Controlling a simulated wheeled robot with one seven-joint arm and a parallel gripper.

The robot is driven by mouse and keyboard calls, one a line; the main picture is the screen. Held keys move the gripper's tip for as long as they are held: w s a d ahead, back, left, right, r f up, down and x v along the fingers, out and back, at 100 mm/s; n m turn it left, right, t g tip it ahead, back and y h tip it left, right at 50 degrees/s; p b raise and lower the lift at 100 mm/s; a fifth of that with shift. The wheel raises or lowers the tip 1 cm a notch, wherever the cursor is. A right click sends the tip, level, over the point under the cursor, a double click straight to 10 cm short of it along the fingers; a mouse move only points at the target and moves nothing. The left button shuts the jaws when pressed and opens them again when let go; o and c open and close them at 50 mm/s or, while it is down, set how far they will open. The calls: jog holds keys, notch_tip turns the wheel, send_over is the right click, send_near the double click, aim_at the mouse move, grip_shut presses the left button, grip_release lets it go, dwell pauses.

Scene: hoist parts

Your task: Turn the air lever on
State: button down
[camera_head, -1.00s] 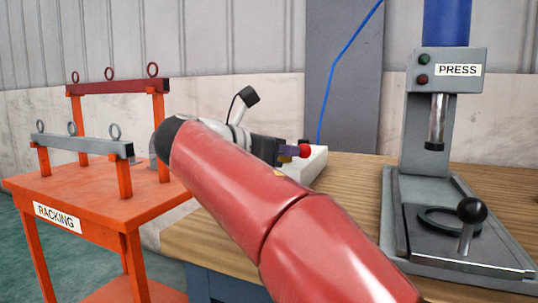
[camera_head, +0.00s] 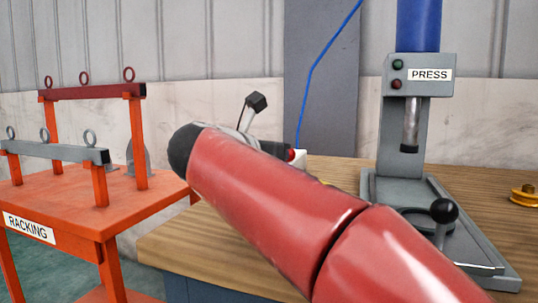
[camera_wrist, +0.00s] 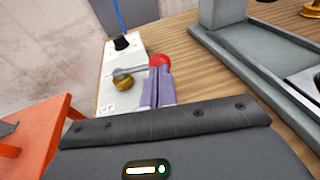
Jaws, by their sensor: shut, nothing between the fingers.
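In the wrist view the air lever is a grey bar (camera_wrist: 130,71) on a brass valve body (camera_wrist: 122,81), on a white panel (camera_wrist: 108,97). A red ball (camera_wrist: 160,60) is at its right end. My gripper (camera_wrist: 158,72) has its purple-grey fingers together and empty, with their tips right at the ball. I cannot tell whether they touch it. In the head view my red arm hides most of the gripper and the lever; only a bit of red (camera_head: 298,155) and white panel (camera_head: 301,161) shows.
A blue hose (camera_wrist: 118,15) runs to a black fitting (camera_wrist: 121,43) on the panel. The grey press (camera_head: 420,125) stands right on the wooden bench (camera_head: 200,245). A brass spool (camera_head: 523,196) lies beyond it. The orange racking table (camera_head: 80,200) is at left.

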aim_at(294, 151)
jog(key=shift+w+d+n+t+y+p, duration=0.25)
jog(key=shift+w+d+n+y+p, duration=0.15)
jog(key=shift+d, duration=0.2)
jog(key=shift+w+d+n+t+y+p, duration=0.25)
jog(key=shift+d+y+p, duration=0.15)
jog(key=shift+d+p, duration=0.15)
jog(key=shift+w+d+n+t+y+p, duration=0.2)
jog(key=shift+w+d+n+y+p, duration=0.2)
jog(key=shift+d, duration=0.3)
jog(key=shift+s, duration=0.1)
